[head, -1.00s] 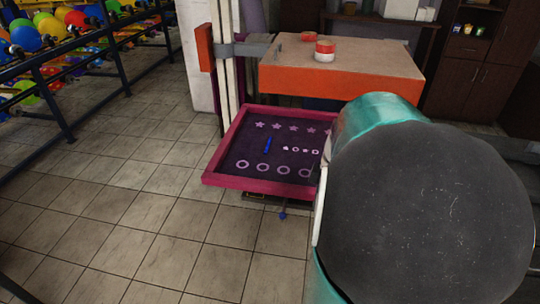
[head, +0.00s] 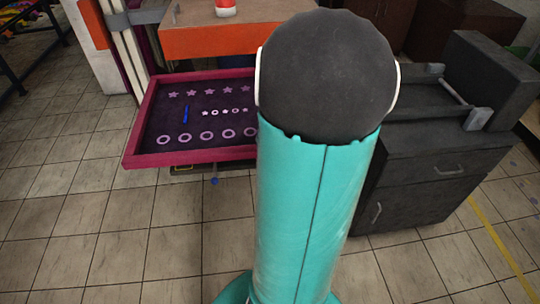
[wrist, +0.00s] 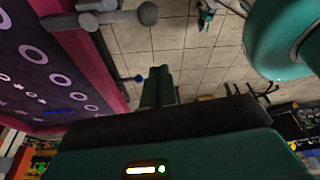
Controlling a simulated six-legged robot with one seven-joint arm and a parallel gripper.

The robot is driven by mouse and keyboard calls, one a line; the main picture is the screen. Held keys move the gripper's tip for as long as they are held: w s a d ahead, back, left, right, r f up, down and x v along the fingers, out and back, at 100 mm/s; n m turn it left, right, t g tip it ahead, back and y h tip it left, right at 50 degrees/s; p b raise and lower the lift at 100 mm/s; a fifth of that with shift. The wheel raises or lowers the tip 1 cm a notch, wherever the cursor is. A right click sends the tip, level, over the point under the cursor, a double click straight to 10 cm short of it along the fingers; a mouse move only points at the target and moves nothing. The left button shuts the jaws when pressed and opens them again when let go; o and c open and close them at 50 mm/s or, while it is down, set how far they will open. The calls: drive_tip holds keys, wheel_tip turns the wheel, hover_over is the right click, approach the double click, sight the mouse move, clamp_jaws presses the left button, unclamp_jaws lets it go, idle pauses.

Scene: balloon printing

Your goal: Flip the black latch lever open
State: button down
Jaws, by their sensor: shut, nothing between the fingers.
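A dark grey lever with a round knob (wrist: 148,13) shows at the top of the wrist view, beside the pink frame; it may be the latch lever, but I cannot tell its latch state. The pink-framed purple screen (head: 141,140) stands left of my arm in the head view, and its frame (wrist: 93,55) fills the left of the wrist view. My gripper (wrist: 160,72) is shut and empty, pointing over the floor to the right of the frame, apart from the lever. My arm hides the gripper and the screen's right end in the head view.
An orange-sided table (head: 200,42) with a red and white container (head: 226,8) stands behind the screen. A dark cabinet (head: 420,185) is at the right. A small blue knob (head: 214,181) sits below the frame. Tiled floor is clear at front left.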

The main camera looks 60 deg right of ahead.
drive_tip(key=x, duration=0.7)
drive_tip(key=shift+s+d+r, duration=0.25)
drive_tip(key=shift+s+d, duration=0.4)
drive_tip(key=shift+d, duration=0.1)
drive_tip(key=shift+s+d+r, duration=0.25)
drive_tip(key=shift+s+d, duration=0.35)
drive_tip(key=shift+d, duration=0.2)
drive_tip(key=shift+d, duration=0.1)
